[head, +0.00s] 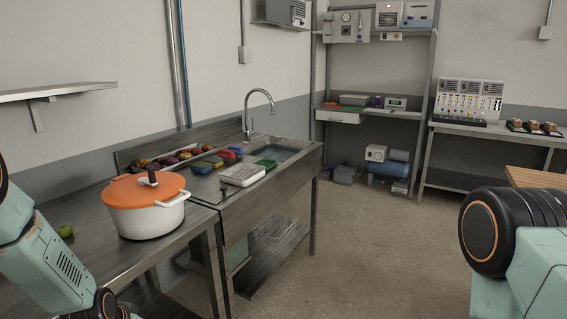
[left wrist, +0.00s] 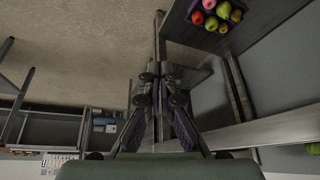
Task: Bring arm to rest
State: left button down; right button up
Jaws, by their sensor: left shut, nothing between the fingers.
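My left gripper (left wrist: 159,40) shows in the left wrist view with its fingers together and nothing between them. It hangs over the floor beside a metal table edge (left wrist: 262,133). In the head view only my left arm's links show at the lower left; that gripper is out of frame. My right arm's links show at the lower right, and the right gripper is not in view.
A white pot with an orange lid (head: 140,222) stands on the metal counter near my left arm. A sink unit (head: 222,205) adjoins it. A fruit tray (left wrist: 189,14) shows in the left wrist view. The floor (head: 370,255) between is clear.

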pick_arm(q)
jog(key=s+d+f+g+b, duration=0.1)
jog(key=s+d+f, duration=0.3)
jog(key=s, duration=0.7)
jog(key=s+d+f+g+b, duration=0.2)
jog(key=s+d+f+b, duration=0.1)
jog(key=s, duration=0.8)
jog(key=s+d+f+n+g+b, duration=0.1)
jog(key=s+d+f+g+b, duration=0.1)
jog(key=s+d+f+b, duration=0.2)
jog(key=s+f, duration=0.3)
jog(key=s, duration=0.4)
jog(key=shift+s+d+f, duration=0.2)
jog(key=shift+s+d, duration=0.15)
jog(key=shift+a, duration=0.1)
